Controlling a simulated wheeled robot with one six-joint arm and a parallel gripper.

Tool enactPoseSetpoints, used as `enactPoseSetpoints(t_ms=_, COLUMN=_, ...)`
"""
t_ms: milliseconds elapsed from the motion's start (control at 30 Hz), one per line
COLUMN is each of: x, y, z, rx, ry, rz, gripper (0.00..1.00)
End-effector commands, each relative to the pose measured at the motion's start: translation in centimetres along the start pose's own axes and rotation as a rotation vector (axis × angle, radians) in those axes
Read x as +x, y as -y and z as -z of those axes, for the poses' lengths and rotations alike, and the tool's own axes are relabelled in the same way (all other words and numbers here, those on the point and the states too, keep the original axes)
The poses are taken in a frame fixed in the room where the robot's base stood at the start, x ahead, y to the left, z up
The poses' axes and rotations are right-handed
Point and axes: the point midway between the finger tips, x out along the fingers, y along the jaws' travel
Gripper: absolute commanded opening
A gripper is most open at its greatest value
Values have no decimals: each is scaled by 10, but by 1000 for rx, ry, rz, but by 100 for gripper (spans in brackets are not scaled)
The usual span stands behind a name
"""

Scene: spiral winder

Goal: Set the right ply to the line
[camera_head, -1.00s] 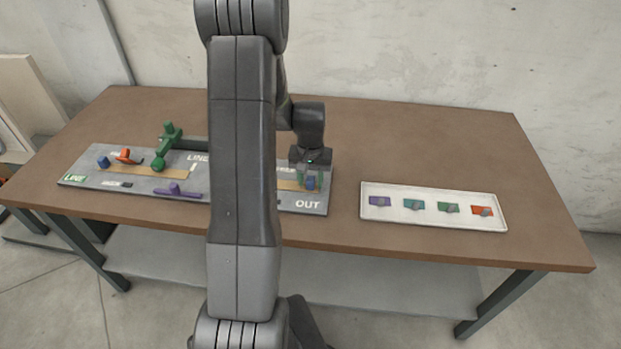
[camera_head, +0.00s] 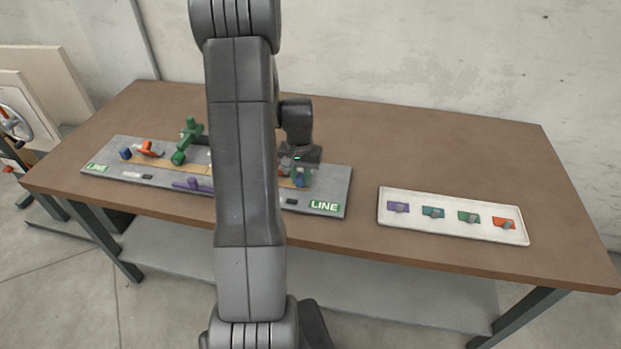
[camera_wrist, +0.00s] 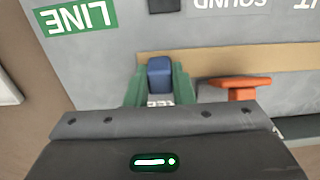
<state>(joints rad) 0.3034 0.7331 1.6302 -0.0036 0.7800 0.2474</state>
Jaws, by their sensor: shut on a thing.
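A grey winder panel (camera_head: 140,180) lies along the left part of the table. At its right end a green sign reads LINE (camera_head: 324,206), and it shows upside down in the wrist view (camera_wrist: 75,17). My gripper (camera_head: 301,176) is over that right end. In the wrist view its green fingers (camera_wrist: 158,88) are shut on a small blue block (camera_wrist: 159,72) at the end of a tan strip (camera_wrist: 225,62). White lettering partly shows between the fingers. An orange piece (camera_wrist: 238,84) stands beside them. My arm hides the panel's middle.
A white tray (camera_head: 450,231) with several coloured pieces lies at right.

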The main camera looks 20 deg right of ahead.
Motion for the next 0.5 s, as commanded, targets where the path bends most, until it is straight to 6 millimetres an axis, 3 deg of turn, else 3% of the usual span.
enactPoseSetpoints(t_ms=200, x=-1, y=3, z=1, rx=2, ry=-3, rz=5, gripper=0)
enactPoseSetpoints(t_ms=233, x=-1, y=3, z=1, rx=2, ry=-3, rz=5, gripper=24)
enactPoseSetpoints(t_ms=333, x=-1, y=3, z=1, rx=2, ry=-3, rz=5, gripper=43)
enactPoseSetpoints(t_ms=500, x=-1, y=2, z=0, rx=2, ry=-2, rz=4, gripper=44)
